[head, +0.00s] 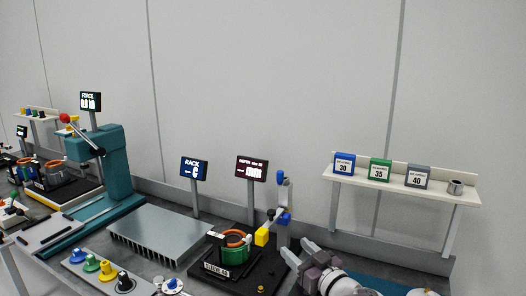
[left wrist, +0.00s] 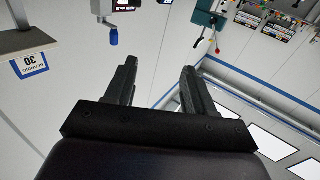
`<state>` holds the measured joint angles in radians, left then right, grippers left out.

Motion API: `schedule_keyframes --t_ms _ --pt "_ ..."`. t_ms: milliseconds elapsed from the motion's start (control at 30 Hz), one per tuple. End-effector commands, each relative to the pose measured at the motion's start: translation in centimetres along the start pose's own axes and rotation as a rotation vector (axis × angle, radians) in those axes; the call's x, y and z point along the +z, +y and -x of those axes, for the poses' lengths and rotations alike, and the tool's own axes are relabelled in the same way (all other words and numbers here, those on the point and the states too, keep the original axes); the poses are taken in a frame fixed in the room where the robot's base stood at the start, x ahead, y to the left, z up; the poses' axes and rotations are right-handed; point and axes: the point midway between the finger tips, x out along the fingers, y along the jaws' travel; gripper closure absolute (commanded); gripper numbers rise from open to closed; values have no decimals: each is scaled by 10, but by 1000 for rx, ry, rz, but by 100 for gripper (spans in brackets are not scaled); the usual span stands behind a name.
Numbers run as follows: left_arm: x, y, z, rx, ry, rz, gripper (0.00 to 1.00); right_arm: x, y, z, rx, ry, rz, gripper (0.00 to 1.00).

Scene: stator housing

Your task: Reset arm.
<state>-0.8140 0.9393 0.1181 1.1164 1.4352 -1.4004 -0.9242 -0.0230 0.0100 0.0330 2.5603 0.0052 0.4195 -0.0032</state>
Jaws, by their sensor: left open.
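My left gripper (head: 297,252) is at the bottom of the head view, right of centre, its fingers toward the upper left. In the left wrist view its two dark fingers (left wrist: 158,78) stand apart with nothing between them. In the head view a green stator housing with an orange inner ring (head: 236,240) sits in a black fixture (head: 220,281) left of the gripper. A post with a blue-tipped crank (head: 283,196) stands just behind the gripper; a yellow block (head: 262,237) is beside it. My right gripper is not in view.
A teal press (head: 116,165) with a red-knobbed lever stands at left. A grey ribbed rack (head: 160,236) lies in the middle. Colored knobs (head: 91,264) line the front. A shelf (head: 400,184) at right holds blue, green and grey bearing boxes and a metal cup (head: 455,187).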

Motion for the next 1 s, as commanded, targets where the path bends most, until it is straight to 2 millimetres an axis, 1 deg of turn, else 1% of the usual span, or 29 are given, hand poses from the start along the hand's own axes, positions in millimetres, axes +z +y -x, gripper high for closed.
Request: schedule_keyframes --t_ms 33,100,267,367,400,467,567,600,633,667,700,767,800,900,1000 --pt "-5 -1 -11 33 -3 2 46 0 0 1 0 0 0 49" --pt "-12 -1 -25 97 -11 8 46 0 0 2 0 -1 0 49" --pt "-23 -9 -56 270 -71 5 46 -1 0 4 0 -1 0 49" --pt "-23 -25 -70 396 -158 -17 46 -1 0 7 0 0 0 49" --pt "-20 -36 -73 445 -209 -31 46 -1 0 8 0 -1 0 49" --pt "-12 -58 -73 515 -307 -60 46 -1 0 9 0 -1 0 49" --pt "12 -113 -57 603 -528 -128 46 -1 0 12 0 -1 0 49" --pt "24 -139 -46 620 -624 -159 46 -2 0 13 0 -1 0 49" --pt "32 -161 -35 626 -701 -182 46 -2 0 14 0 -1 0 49" --pt "41 -184 -23 627 -781 -206 46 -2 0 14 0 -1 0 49" --pt "52 -217 -4 619 -889 -240 46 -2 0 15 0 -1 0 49" --pt "66 -263 26 592 -1039 -287 46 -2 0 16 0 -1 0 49" --pt "73 -291 44 568 -1126 -314 46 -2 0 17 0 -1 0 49" --pt "84 -345 84 507 -1294 -372 46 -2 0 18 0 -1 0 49" --pt "88 -378 110 461 -1392 -409 46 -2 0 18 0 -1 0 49"
